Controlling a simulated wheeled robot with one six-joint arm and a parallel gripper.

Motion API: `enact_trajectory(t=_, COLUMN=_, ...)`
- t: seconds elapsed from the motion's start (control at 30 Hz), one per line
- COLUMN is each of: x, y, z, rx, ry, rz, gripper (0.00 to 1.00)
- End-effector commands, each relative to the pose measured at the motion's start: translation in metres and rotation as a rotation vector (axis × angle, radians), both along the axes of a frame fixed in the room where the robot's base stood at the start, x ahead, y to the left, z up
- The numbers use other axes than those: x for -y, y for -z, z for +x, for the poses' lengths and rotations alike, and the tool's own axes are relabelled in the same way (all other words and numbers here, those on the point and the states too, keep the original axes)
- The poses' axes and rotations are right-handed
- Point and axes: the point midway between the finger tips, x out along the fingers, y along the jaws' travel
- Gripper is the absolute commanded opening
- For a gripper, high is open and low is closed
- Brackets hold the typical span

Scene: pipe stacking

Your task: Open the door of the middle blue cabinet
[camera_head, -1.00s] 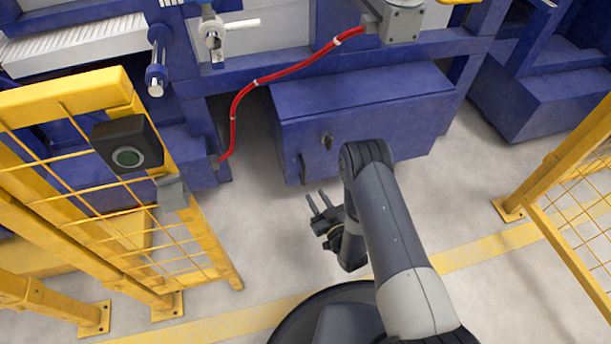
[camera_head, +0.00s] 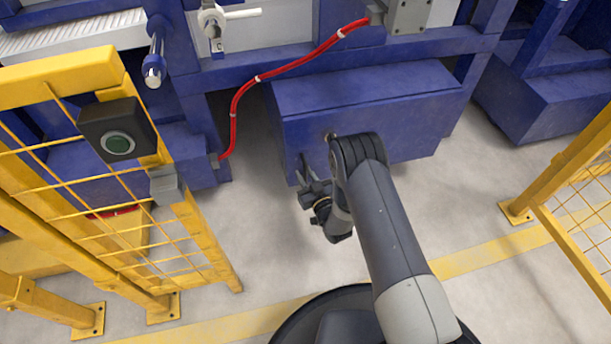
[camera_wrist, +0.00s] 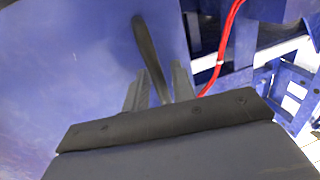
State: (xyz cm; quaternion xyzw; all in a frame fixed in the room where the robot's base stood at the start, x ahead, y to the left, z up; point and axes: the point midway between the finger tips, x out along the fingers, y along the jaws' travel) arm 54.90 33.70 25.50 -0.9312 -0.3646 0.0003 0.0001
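The middle blue cabinet (camera_head: 400,125) is a long box under the blue frame, and its door looks closed. The dark bar handle (camera_wrist: 147,45) stands out from the blue door (camera_wrist: 75,65) in the wrist view. My gripper (camera_head: 307,166) is at the left end of the cabinet front, by the handle, and covers most of it in the head view. In the wrist view my gripper (camera_wrist: 160,82) has its two fingers apart, one on each side of the handle's near end. I cannot tell whether either finger touches it.
A red cable (camera_head: 236,115) hangs left of the cabinet. A yellow mesh fence (camera_head: 205,240) with a black button box (camera_head: 118,130) stands at the left. Another yellow fence (camera_head: 560,170) stands at the right. Grey floor lies free in front of the cabinet.

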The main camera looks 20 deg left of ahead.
Motion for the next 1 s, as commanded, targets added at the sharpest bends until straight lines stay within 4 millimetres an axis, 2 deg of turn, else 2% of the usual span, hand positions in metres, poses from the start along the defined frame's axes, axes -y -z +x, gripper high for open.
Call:
enact_trajectory(t=0.03, x=0.0, y=0.0, z=0.0, rx=0.0, ry=0.0, rz=0.0, gripper=0.2)
enact_trajectory(t=0.3, x=0.0, y=0.0, z=0.0, rx=0.0, ry=0.0, rz=0.0, gripper=0.0)
enact_trajectory(t=0.77, x=0.001, y=0.0, z=-0.001, rx=0.001, ry=-0.002, rz=-0.001, gripper=0.0)
enact_trajectory(t=1.0, x=0.016, y=0.001, z=-0.014, rx=0.002, ry=-0.035, rz=-0.01, gripper=0.0)
